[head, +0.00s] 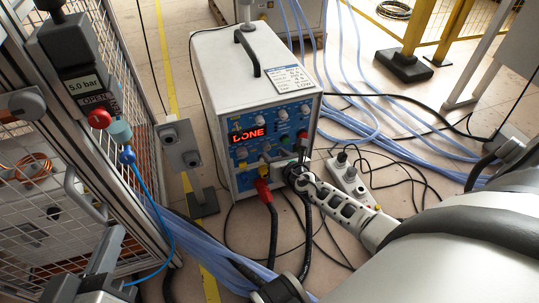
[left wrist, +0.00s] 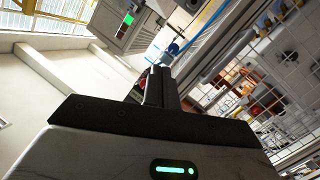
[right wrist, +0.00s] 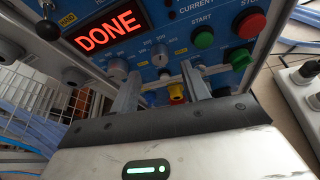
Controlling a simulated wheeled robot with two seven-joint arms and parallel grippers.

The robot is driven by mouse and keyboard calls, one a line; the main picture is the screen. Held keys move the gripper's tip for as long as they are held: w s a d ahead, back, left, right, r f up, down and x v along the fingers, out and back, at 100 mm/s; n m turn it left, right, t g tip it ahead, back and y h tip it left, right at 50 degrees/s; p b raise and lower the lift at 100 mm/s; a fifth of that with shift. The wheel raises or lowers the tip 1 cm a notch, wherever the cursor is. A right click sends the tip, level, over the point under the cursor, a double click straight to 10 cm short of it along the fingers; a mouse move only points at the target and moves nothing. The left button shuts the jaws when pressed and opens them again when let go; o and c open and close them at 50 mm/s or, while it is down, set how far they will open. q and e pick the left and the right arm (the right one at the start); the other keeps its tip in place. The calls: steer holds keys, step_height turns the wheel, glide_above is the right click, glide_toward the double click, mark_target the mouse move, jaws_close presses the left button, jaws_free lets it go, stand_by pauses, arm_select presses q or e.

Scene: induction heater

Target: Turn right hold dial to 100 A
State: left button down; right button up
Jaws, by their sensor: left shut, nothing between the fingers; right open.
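The induction heater (head: 255,85) is a white box with a blue front panel and a red display (head: 247,134) reading DONE, also large in the right wrist view (right wrist: 109,30). Two pale dials with printed scales sit below it: a left one (right wrist: 118,68) and a right one (right wrist: 160,55). Their settings are too small to read. My right gripper (right wrist: 162,82) is open, its fingers pointing at the lower panel; the right dial shows between and just beyond the fingertips. I cannot tell whether they touch it. My left gripper (left wrist: 158,85) is shut and empty, low at the left in the head view (head: 106,245).
Green (right wrist: 204,38) and red (right wrist: 248,24) buttons sit right of the dials. A yellow and red connector (right wrist: 176,92) lies between my right fingers. A cage (head: 95,80) with a valve stands left. Hoses, cables and a power strip (head: 347,178) cover the floor at right.

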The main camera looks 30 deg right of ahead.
mark_target(268, 148)
steer(key=b+x, duration=0.2)
steer(key=x, duration=0.2)
steer(key=shift+f, duration=0.15)
steer(key=shift+w, duration=0.45)
arm_select(q)
steer(key=shift+w+d+r+t+h, duration=0.1)
steer(key=shift+w+r+t+h, duration=0.2)
steer(key=shift+r, duration=0.2)
steer(key=shift+w+r+t+h, duration=0.15)
steer(key=shift+r+t+h, duration=0.05)
steer(key=shift+r+t, duration=0.25)
arm_select(e)
steer(key=c, duration=1)
